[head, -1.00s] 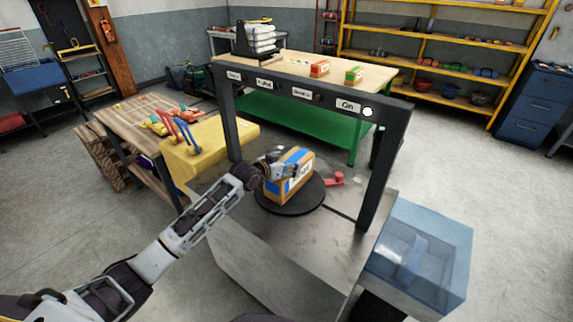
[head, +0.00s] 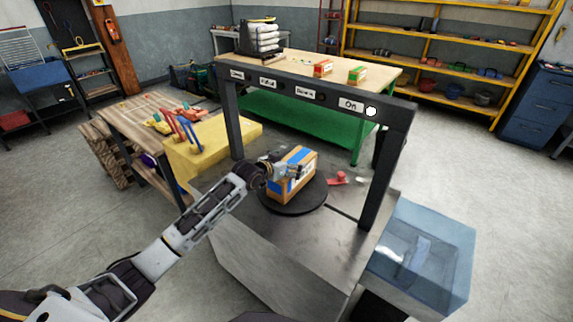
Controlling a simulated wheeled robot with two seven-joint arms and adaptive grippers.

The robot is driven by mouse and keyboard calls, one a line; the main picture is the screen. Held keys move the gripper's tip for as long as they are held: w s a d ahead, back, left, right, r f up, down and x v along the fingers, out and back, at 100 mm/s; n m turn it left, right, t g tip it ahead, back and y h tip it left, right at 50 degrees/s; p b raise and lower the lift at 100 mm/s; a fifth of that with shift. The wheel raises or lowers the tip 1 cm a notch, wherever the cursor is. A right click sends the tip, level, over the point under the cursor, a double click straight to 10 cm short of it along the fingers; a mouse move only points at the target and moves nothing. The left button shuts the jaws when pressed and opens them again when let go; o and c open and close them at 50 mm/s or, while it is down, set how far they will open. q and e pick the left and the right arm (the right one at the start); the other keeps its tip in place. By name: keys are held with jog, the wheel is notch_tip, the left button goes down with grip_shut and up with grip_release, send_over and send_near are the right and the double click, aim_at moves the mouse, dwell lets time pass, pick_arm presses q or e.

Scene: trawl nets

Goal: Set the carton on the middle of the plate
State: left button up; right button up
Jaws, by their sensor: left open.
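The carton (head: 301,178), brown with blue and white panels, stands upright on the round black plate (head: 309,199). It covers the plate's middle and back part; I cannot tell exactly how well it is centred. My left gripper (head: 285,169) is open at the carton's left side, with its fingers over or against the near faces. Whether the fingers touch the carton is too small to tell. My right gripper is not in view.
A dark frame (head: 378,170) with labels and a white light marked "On" (head: 371,112) arches behind the plate. A red clamp-like part (head: 340,177) lies right of the plate. A translucent blue bin (head: 425,250) stands at the right, and a yellow block (head: 205,150) at the left.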

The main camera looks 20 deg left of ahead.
pick_arm(q)
jog(key=shift+s+r, duration=0.15)
jog(key=v, duration=1.1)
jog(key=shift+s+a, duration=0.2)
jog(key=shift+s, duration=0.1)
